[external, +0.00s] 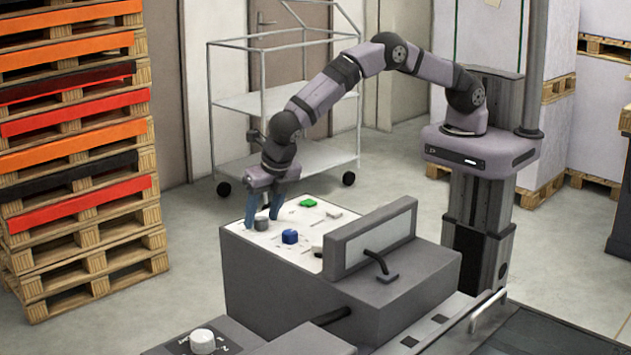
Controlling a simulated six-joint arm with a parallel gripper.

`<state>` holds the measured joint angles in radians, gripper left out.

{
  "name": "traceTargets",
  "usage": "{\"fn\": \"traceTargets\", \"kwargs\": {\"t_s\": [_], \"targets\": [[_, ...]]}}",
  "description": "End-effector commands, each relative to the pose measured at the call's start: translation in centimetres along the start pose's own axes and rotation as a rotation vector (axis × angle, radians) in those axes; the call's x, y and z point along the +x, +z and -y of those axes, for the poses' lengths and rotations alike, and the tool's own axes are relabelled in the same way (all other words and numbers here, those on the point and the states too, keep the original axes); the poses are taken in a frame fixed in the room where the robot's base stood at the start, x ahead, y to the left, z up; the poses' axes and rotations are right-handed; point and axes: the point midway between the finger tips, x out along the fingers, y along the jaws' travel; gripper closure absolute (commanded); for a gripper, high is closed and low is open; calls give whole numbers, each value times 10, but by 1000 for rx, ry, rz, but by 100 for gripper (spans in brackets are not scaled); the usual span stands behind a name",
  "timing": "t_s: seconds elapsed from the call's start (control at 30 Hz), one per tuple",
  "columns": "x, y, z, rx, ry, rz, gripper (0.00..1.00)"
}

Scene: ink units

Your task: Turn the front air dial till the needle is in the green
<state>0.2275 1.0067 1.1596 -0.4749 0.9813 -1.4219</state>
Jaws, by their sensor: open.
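My gripper (262,213) points down over the left part of the white top panel (258,238), with its two blue fingers apart. A dark grey knob (262,224) stands on the panel at the fingertips, seemingly between them; I cannot tell if they touch it. A blue knob (290,237) stands to its right on the same panel. A white dial (202,341) with dark markings around it sits on a separate grey box at the bottom of the picture, away from my gripper. I cannot make out a gauge needle or a green zone.
A green piece (308,202) and a white piece (334,213) also sit on the panel. A raised grey housing (372,242) with a small black lever (382,266) borders the panel on the right. A wire cart (240,102) and stacked pallets (80,150) stand behind and left.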

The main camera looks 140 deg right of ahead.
Motion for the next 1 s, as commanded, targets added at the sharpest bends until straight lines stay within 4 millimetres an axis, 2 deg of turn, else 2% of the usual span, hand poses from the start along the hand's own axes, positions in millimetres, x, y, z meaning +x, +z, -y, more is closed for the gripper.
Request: {"fn": "traceTargets", "kwargs": {"t_s": [0.23, 0.5, 0.7, 1.0], "targets": [[-13, 0, -1, 0, 4, 0, 53], [-49, -1, -1, 0, 4, 0, 53], [-68, -1, -1, 0, 2, 0, 53], [-74, 0, 0, 0, 0, 0, 53]]}}
